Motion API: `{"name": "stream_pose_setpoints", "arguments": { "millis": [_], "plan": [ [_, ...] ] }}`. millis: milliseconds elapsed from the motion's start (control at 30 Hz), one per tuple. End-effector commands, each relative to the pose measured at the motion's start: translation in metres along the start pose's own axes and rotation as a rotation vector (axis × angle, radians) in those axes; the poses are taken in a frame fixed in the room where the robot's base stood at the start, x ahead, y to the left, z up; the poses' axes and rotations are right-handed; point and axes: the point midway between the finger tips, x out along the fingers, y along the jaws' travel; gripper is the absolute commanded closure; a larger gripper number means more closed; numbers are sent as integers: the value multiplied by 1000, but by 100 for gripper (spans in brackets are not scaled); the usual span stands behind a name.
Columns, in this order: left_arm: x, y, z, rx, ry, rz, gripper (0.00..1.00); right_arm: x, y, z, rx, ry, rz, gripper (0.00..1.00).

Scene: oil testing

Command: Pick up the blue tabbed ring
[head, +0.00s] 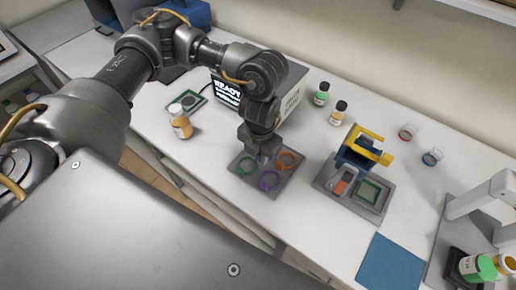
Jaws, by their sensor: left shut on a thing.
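My left gripper (262,155) points down over the back of the grey ring tray (273,192). It is shut on the blue tabbed ring, of which only a small bluish patch shows at the fingertips; the gripper hides the rest. I cannot tell whether the ring is clear of the tray. A green ring (240,167), a purple ring (262,183) and an orange ring (293,158) lie on the tray around the gripper. My right gripper is not in view.
A boxy device with a lit screen (228,92) stands close behind my left gripper. An amber jar (181,127) stands to the left. A blue and yellow press (362,150) stands on a grey base to the right. A blue mat (391,264) lies at front right.

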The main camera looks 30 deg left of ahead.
Motion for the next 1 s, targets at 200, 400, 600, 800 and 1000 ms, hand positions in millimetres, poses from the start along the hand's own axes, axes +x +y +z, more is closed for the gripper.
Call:
{"name": "stream_pose_setpoints", "arguments": {
  "millis": [200,400,600,800,1000],
  "plan": [
    [-14,-23,-26,6,-2,1,98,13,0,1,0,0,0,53],
    [-21,-33,-37,1,0,0,98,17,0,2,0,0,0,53],
    [-23,-35,-40,6,0,1,98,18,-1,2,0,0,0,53],
    [-20,-30,-38,183,-2,4,98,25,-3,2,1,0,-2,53],
    [-14,-20,-35,620,1,9,98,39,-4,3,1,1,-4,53]
  ]
}}
